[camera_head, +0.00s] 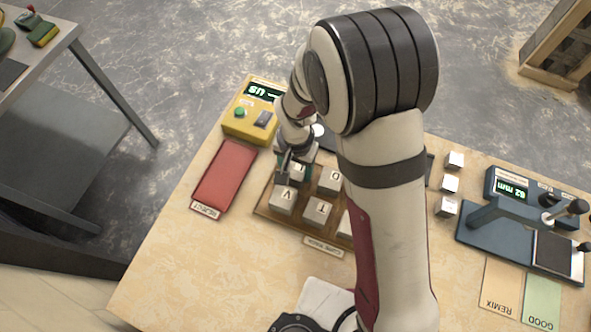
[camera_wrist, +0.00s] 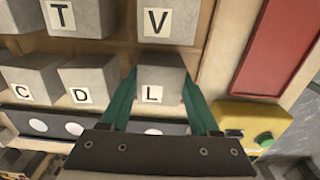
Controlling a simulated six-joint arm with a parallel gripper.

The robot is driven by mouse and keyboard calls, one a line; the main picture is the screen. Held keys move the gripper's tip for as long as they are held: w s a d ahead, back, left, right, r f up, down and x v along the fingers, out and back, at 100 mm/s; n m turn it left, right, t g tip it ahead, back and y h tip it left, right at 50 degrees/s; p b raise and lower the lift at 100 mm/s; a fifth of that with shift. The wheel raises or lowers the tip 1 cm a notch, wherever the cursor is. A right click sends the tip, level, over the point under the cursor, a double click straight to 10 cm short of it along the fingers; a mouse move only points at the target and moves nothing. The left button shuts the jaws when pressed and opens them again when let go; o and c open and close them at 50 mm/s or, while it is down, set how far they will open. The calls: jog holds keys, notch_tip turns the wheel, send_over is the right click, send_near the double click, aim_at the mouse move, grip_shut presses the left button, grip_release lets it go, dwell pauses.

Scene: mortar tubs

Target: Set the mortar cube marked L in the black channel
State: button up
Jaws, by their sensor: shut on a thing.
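The grey mortar cube marked L (camera_wrist: 158,85) is between the green fingers of my gripper (camera_wrist: 157,100) in the wrist view, and the gripper is shut on it. In the head view the cube (camera_head: 298,172) is partly hidden by my gripper (camera_head: 292,167), at the far left corner of the wooden cube rack (camera_head: 265,212). I cannot tell whether it is lifted off the rack. A dark strip with white discs, which looks like the black channel (camera_wrist: 22,121), lies just beyond the cube row. My arm hides much of it in the head view (camera_head: 340,137).
Cubes V (camera_head: 283,199), T (camera_head: 317,210) and D (camera_head: 329,181) stand close by. A yellow tester (camera_head: 245,125) and red reject mat (camera_head: 225,175) lie left. Small pale cubes (camera_head: 450,183) and a blue press (camera_head: 490,235) are at right. The front left table is clear.

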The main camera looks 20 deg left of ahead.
aim_at(295, 168)
grip_shut()
jog(key=shift+r, duration=0.1)
